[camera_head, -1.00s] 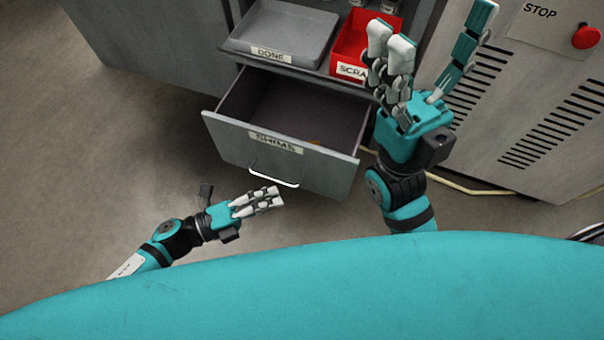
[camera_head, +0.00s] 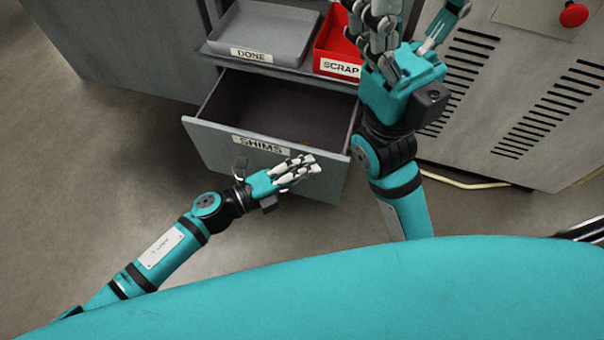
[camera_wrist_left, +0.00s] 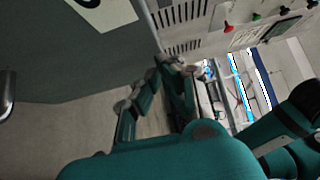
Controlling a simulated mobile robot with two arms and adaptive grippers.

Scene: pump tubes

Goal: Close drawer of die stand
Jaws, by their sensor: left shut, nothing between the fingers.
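The grey drawer (camera_head: 212,148) labelled SHIMS stands pulled out of the grey die stand (camera_head: 285,75). Its inside looks dark and empty where I can see it. In the left wrist view the drawer front (camera_wrist_left: 75,55) fills the upper left, with the handle (camera_wrist_left: 7,97) at the left edge. My right gripper (camera_head: 415,22) is open, raised right of the drawer, its tips cut off above.
A grey DONE tray (camera_head: 262,32) and a red SCRAP bin (camera_head: 340,50) sit on the stand above the drawer. A vented grey cabinet (camera_head: 530,100) with a red button (camera_head: 573,14) stands at the right. The floor left of the drawer is clear.

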